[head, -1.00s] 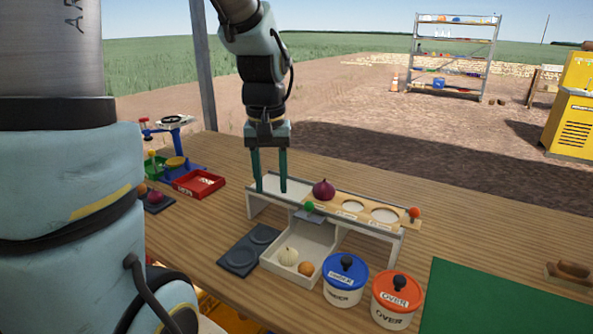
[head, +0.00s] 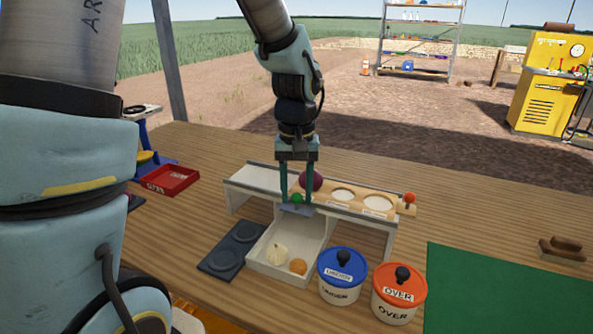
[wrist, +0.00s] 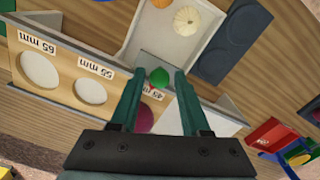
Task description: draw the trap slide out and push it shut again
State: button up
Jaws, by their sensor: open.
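The trap slide (head: 300,209) is a small grey plate with a green knob (head: 297,198), at the front of the raised sizing stand (head: 255,177). My gripper (head: 297,203) is open, its two teal fingers pointing down on either side of the green knob. In the wrist view the green knob (wrist: 159,77) lies between the fingertips, with a clear gap to the right finger; contact with the left is unclear. A purple onion (head: 312,181) sits on the wooden gauge board (head: 360,199), partly behind the right finger.
A white tray (head: 262,262) below holds a pale and an orange onion. A dark two-hollow plate (head: 222,262) lies left of it. Blue-lidded (head: 342,285) and orange-lidded (head: 398,300) pots stand in front. A red tray (head: 170,180) is left; a green mat (head: 500,300) is right.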

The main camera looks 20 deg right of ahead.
jog(key=shift+f, duration=0.85)
grip_shut()
jog(key=shift+s+a, duration=2.7)
jog(key=shift+s, duration=0.2)
jog(key=shift+s+a, duration=0.15)
jog(key=shift+s, duration=0.05)
jog(key=shift+s+a, duration=0.1)
jog(key=shift+a, duration=0.05)
